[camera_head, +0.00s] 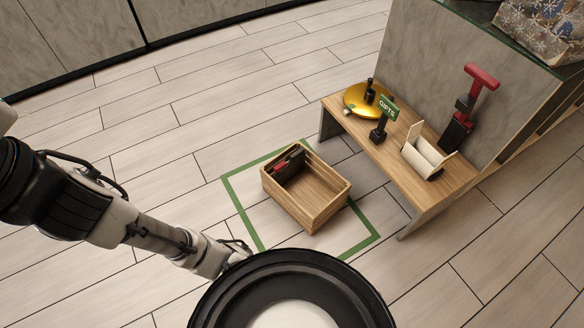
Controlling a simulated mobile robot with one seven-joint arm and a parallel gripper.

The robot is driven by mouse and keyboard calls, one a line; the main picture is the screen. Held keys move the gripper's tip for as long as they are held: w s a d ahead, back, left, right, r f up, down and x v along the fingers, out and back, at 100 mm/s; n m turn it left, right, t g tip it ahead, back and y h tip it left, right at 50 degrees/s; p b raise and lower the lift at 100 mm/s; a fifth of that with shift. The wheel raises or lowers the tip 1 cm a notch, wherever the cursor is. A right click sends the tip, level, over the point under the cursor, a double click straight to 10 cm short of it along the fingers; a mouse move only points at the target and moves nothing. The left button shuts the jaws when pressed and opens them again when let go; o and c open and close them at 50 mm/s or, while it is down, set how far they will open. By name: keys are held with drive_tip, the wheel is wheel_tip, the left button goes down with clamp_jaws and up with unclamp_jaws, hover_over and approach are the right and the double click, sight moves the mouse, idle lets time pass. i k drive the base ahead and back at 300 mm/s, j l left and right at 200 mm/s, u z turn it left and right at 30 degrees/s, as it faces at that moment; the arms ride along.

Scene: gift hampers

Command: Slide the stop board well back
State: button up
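No part in view is clearly marked as the stop board. A slatted wooden crate (318,208) stands on the floor inside a green square outline. Inside it, at its far left end, a dark board (291,168) stands upright with a red piece (280,166) beside it; this may be the stop board. The lower part of the board is hidden by the crate walls. My gripper (238,254) is low at the end of my arm, left of and nearer than the crate, apart from it. Its fingers are too small and partly hidden to read.
A low wooden bench (388,148) stands right of the crate. On it are a gold disc (357,99), a GIFTS sign (388,108), a cream holder (424,157) and a red-handled black tool (463,110). A patterned bag (545,30) sits on the counter behind. Floor at left is clear.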

sight(297, 165)
drive_tip(key=i, duration=0.6)
drive_tip(key=i+j+z, duration=0.1)
drive_tip(key=i, duration=0.55)
